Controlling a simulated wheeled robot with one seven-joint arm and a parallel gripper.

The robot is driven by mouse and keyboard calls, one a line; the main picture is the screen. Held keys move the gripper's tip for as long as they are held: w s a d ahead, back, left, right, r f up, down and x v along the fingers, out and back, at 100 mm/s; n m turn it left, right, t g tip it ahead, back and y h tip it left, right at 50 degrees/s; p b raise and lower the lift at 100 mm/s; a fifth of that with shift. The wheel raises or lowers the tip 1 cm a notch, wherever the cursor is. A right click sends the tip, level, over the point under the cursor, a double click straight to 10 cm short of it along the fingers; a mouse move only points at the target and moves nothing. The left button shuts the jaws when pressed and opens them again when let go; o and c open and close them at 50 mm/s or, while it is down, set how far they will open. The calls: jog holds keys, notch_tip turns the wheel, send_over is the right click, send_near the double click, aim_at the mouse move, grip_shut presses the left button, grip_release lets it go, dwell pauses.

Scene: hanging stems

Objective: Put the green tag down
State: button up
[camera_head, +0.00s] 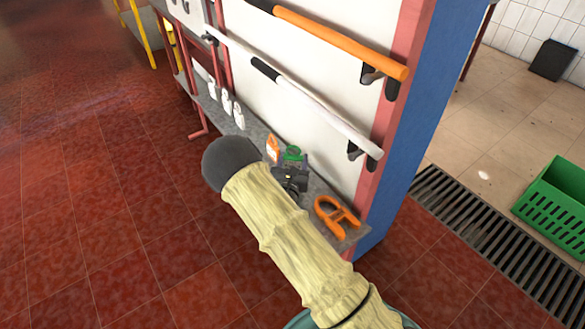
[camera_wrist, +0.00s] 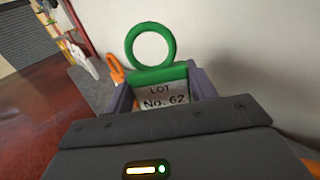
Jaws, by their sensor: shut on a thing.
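The green tag (camera_wrist: 152,48) has a ring at its top and a pale label reading "LOT No. 62". It stands upright between the two purple-grey fingers of my gripper (camera_wrist: 160,90) in the wrist view, and the gripper is shut on it. In the head view the tag (camera_head: 293,153) shows just beyond my gripper (camera_head: 294,166), over the narrow grey shelf (camera_head: 328,196) along the white panel. My arm covers part of the shelf there. The tag's lower end is hidden, so I cannot tell whether it touches the shelf.
Several white tags (camera_head: 228,104) are farther left. Long-handled tools (camera_head: 345,45) hang on the panel above. A green crate (camera_head: 560,205) stands at right.

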jog(key=shift+f, duration=1.8)
jog(key=shift+f, duration=0.2)
jog(key=o, duration=1)
jog(key=shift+c, duration=0.2)
jog(key=shift+r, duration=0.1)
jog(key=shift+s+r, duration=0.1)
jog(key=shift+r, duration=0.05)
jog(key=s+a+b, duration=0.1)
jog(key=s+a, duration=0.1)
jog(key=s, duration=0.9)
jog(key=shift+s+b, duration=0.3)
jog(key=shift+s, duration=0.05)
jog(key=shift+a, duration=0.1)
